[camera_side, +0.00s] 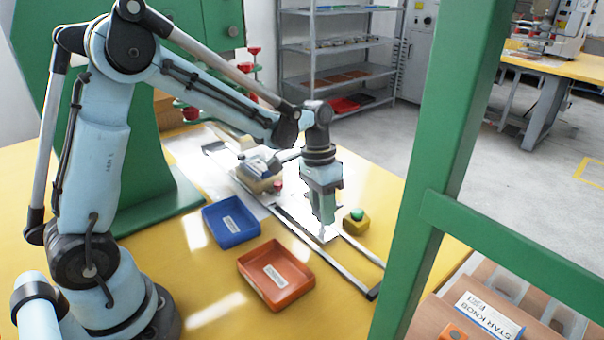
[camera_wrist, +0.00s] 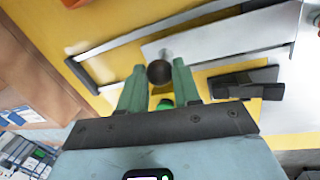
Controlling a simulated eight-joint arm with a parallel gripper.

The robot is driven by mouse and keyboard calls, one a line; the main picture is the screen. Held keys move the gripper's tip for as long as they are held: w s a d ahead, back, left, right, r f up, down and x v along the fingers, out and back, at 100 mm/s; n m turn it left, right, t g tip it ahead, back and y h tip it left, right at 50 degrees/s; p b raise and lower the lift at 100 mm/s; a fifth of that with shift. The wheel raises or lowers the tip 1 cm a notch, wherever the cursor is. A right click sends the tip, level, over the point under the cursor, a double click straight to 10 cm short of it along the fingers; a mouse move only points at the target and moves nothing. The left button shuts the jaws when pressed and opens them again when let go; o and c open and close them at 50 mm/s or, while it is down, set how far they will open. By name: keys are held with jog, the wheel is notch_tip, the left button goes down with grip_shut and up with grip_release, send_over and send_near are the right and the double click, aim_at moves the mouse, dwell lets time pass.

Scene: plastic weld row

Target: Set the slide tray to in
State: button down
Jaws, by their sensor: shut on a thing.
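The slide tray is a pale grey plate (camera_wrist: 225,36) lying between two rails in the wrist view. A round dark knob (camera_wrist: 159,73) stands at its near end. My gripper (camera_wrist: 159,69) is shut on this knob, with one green finger on each side. In the side view my gripper (camera_side: 324,232) points down at the rails, and its fingers and the glare hide the knob. The rails (camera_side: 364,284) run from the welding fixture (camera_side: 258,174) toward the front right, and a bare stretch lies beyond the knob at their closed end.
A yellow box with a green button (camera_side: 356,216) stands close to the right of my gripper. A blue bin (camera_side: 231,222) and an orange bin (camera_side: 275,274) sit left of the rails. A green frame post (camera_side: 440,170) rises in the right foreground.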

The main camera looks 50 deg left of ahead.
jog(key=c, duration=0.8)
grip_release()
notch_tip(320, 180, up, 12)
jog(key=a, duration=0.2)
jog(key=shift+w, duration=0.25)
jog(key=shift+a, duration=0.1)
